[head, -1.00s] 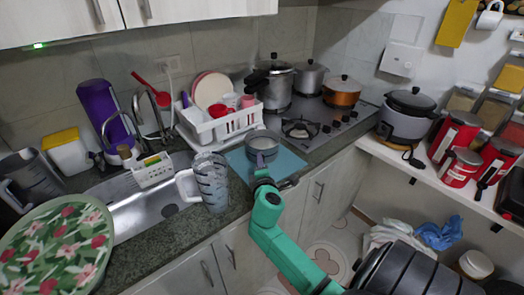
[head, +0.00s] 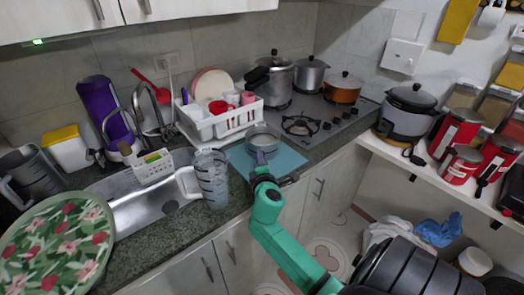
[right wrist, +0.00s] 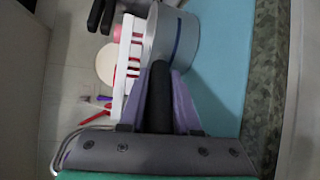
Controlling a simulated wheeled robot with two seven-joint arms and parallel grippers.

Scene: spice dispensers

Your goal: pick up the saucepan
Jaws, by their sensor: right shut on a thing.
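The saucepan (head: 264,139) is small and grey, and it is upright over the blue mat (head: 289,155) on the counter. My right gripper (head: 263,172) is at the handle on its near side. In the right wrist view, the saucepan's grey wall (right wrist: 175,38) is ahead of the gripper (right wrist: 160,95). Its dark handle (right wrist: 159,85) lies between the two purplish fingers, which are shut on it. I cannot tell whether the saucepan's base touches the mat. My left gripper is not in view.
A white dish rack (head: 230,124) stands close behind the saucepan. A clear jug (head: 211,178) stands to its left, near the sink (head: 150,205). The stove (head: 318,120) with several pots is at the back right. The counter's front edge is below the arm.

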